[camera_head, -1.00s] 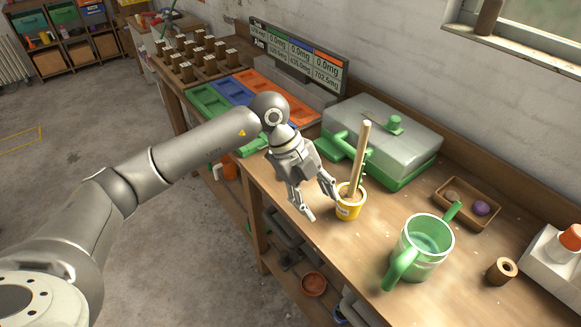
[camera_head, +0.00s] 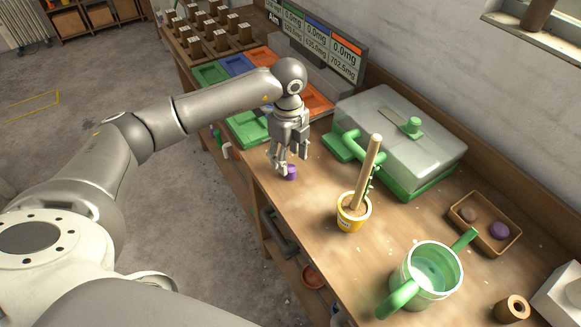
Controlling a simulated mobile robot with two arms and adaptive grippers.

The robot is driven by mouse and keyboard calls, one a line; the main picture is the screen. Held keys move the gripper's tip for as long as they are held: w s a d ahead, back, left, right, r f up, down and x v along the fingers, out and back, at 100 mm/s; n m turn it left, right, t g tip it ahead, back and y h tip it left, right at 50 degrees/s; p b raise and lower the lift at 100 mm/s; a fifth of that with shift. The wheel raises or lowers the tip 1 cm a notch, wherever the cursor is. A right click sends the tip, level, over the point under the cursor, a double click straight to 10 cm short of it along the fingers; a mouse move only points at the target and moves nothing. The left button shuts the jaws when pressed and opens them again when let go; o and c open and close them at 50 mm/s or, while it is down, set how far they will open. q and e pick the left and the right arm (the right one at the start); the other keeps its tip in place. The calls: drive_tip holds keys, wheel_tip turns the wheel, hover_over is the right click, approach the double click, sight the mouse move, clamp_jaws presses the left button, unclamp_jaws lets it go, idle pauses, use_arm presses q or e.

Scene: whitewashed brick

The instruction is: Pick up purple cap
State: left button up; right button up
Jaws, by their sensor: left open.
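A small purple cap (camera_head: 291,173) sits on the wooden bench, near its left edge. My left gripper (camera_head: 283,167) points down at the cap, with its fingers open. The fingertips are right beside the cap and partly cover its left side in this view. I cannot tell whether they touch it. A second purple round thing (camera_head: 499,230) lies in a small wooden tray (camera_head: 462,213) at the right. My right gripper is out of view.
A yellow pot (camera_head: 351,222) with a wooden stake stands to the right of the cap. Behind are a grey box with a green base (camera_head: 398,135) and coloured trays (camera_head: 237,66). A green mug (camera_head: 432,272) stands at the front right. Bare bench lies between cap and pot.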

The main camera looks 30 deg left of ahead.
sight(291, 167)
use_arm(q)
drive_tip(key=shift+w+f, duration=0.15)
drive_tip(key=shift+f, duration=0.25)
drive_tip(key=f+p, duration=0.2)
drive_tip(key=f, duration=0.1)
drive_tip(key=shift+d+f, duration=0.2)
drive_tip(key=shift+f, duration=0.35)
drive_tip(key=shift+w+f, duration=0.1)
drive_tip(key=shift+f, duration=0.15)
drive_tip(key=shift+c, duration=0.9)
drive_tip(key=c, duration=0.5)
drive_tip(key=shift+c, duration=1.1)
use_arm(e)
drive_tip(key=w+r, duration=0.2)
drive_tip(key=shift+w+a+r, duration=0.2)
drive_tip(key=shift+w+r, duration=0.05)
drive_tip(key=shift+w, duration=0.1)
